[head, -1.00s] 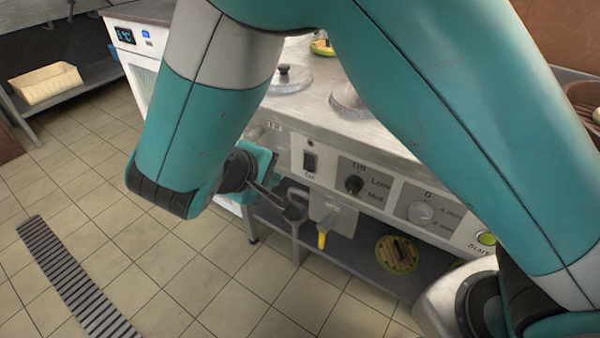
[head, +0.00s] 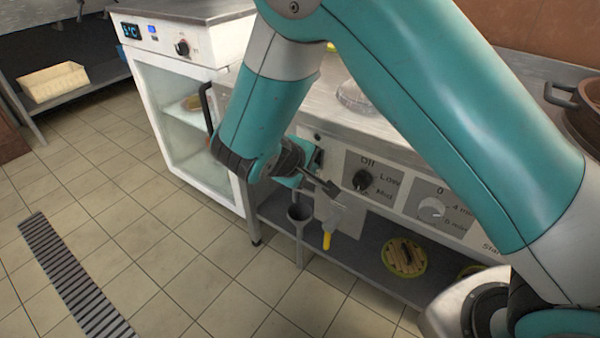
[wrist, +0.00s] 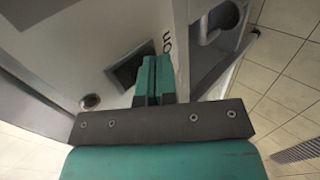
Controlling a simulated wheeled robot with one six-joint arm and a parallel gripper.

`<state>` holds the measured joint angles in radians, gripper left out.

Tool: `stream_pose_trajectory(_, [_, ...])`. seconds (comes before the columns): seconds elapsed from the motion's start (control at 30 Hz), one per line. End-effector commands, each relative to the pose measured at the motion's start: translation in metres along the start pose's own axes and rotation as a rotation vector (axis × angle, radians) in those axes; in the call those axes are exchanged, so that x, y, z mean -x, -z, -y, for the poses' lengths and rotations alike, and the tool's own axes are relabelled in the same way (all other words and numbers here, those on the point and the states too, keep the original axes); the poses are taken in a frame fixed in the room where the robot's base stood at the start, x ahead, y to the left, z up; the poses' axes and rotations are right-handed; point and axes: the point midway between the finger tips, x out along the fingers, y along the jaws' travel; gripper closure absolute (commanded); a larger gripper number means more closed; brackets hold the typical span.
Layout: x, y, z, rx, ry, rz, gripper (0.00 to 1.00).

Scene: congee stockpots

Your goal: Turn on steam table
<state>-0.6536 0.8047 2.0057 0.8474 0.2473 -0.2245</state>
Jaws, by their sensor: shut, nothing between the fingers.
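The steam table (head: 338,137) has a metal front panel with a dark rocker switch (head: 318,160) near its left end. The switch is partly hidden by my gripper (head: 309,169) in the head view. In the wrist view the switch (wrist: 131,68) is a dark rectangle with the label "On" beside it. My gripper (wrist: 153,80) is shut and empty, its teal fingertips at the switch's right edge. I cannot tell whether they touch it. A dark round spot (wrist: 90,102), perhaps a lamp, sits on the panel near the switch.
Right of the switch are a black Off/Low/Mid knob (head: 362,180) and a pale timer knob (head: 431,209). A ladle (head: 299,214) and a yellow-handled tool (head: 327,240) hang below the panel. A white glass-door fridge (head: 186,100) stands left.

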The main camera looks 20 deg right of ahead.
Motion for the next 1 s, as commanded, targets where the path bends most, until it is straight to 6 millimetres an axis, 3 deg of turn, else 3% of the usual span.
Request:
stream_pose_trajectory(0.63, [-0.004, 0.0, -0.002, 0.0, -0.001, 0.0, 1.0])
stream_pose_trajectory(1.0, [0.006, 0.0, -0.013, 0.0, -0.001, 0.0, 1.0])
